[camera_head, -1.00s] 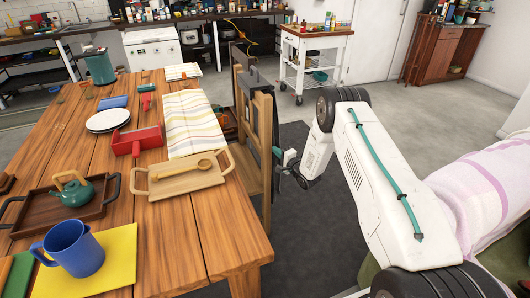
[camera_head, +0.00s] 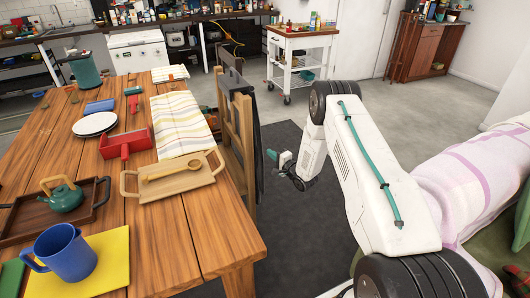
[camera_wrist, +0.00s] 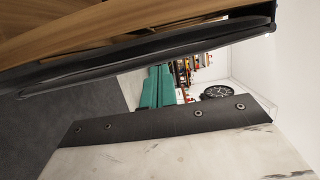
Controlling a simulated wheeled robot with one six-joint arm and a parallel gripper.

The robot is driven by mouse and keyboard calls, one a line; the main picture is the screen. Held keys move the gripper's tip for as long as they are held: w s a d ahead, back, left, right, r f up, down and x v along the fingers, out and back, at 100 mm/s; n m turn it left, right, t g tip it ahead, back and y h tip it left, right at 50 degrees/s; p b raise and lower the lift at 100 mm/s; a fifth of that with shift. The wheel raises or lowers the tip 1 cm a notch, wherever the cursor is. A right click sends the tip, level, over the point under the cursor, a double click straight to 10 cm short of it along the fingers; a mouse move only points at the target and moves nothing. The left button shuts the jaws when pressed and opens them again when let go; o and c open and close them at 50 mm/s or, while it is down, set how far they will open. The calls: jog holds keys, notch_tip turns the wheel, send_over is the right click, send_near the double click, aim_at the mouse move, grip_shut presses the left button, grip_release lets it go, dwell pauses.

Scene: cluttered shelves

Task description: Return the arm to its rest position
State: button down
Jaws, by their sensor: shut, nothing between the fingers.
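My white arm reaches from the lower right of the head view, with a teal cable along it and dark wheel-like joints. My gripper (camera_head: 273,156) hangs low above the dark mat, to the right of the wooden chair (camera_head: 238,130), with a narrow gap between them. It is small in this view, shut and empty. In the wrist view, teal parts (camera_wrist: 158,88) that look like my gripper's fingers show in the middle. A wooden, black-edged thing, likely the chair, fills the top of that view close to the camera.
The wooden table (camera_head: 190,240) at left holds a blue mug (camera_head: 68,255), a teal teapot (camera_head: 64,198), a wooden tray (camera_head: 175,186) and a red box (camera_head: 127,144). A white cart (camera_head: 300,60) stands behind. A pink-white blanket (camera_head: 470,180) lies at right. The floor behind my arm is clear.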

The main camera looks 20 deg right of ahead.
jog(key=v, duration=0.6)
jog(key=s+d+f+n+g+h, duration=0.25)
jog(key=f+g, duration=0.25)
jog(key=f, duration=0.4)
jog(key=s+d+r+n+g+h, duration=0.2)
jog(key=s+r+n+g, duration=0.1)
jog(key=s+g, duration=0.2)
jog(key=s+a+r+n+g+h, duration=0.1)
jog(key=s+a+r+n+g, duration=0.25)
jog(key=s+r, duration=0.7)
jog(key=s+a+r+n+g+h, duration=0.1)
jog(key=s+a+r+n+g, duration=0.2)
jog(key=s+r, duration=0.75)
jog(key=s+a+r+n+y, duration=0.1)
jog(key=s+a+r, duration=0.5)
jog(key=s+r, duration=0.4)
jog(key=s+a+r+n+y, duration=0.1)
jog(key=s+a+r+n, duration=0.1)
jog(key=s+a+r, duration=0.5)
jog(key=shift+s+r, duration=2)
jog(key=shift+r, duration=2.55)
jog(key=shift+d+t, duration=0.1)
jog(key=shift+t, duration=0.15)
